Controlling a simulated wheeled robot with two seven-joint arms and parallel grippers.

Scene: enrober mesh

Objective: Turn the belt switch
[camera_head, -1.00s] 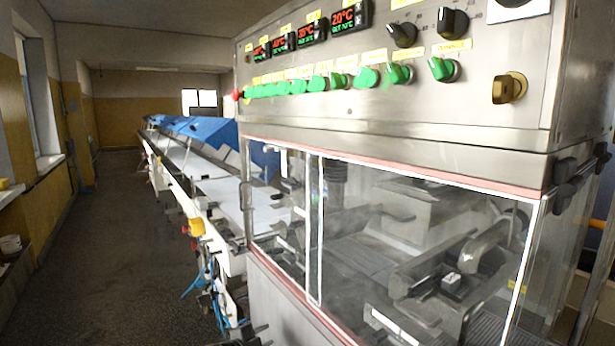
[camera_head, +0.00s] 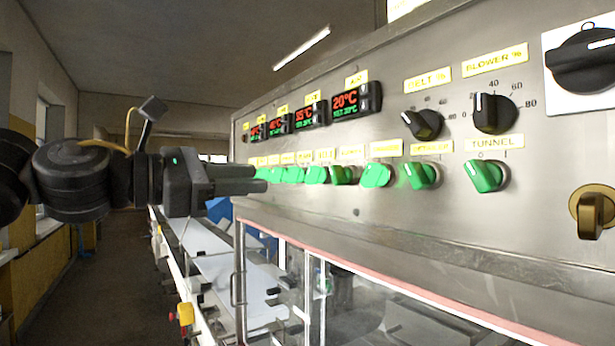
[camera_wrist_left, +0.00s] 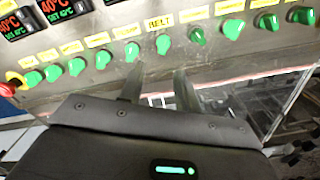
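The belt switch is a green rotary knob under a yellow BELT label, in the row on the steel panel. It shows in the head view (camera_head: 316,175) and in the left wrist view (camera_wrist_left: 163,44). My left gripper (camera_head: 262,180) is in front of the panel, left of the belt switch in the head view. In the wrist view its two fingers (camera_wrist_left: 158,80) are apart with nothing between them, and the belt switch shows just beyond the gap. I see no contact with it. My right gripper is in neither view.
More green knobs flank the belt switch, including the tunnel knob (camera_head: 487,176). Black dials (camera_head: 493,113) and red-lit temperature displays (camera_head: 350,103) sit above. A red button (camera_wrist_left: 8,89) is at the row's left end. Clear guard panels and a conveyor (camera_head: 215,263) lie below.

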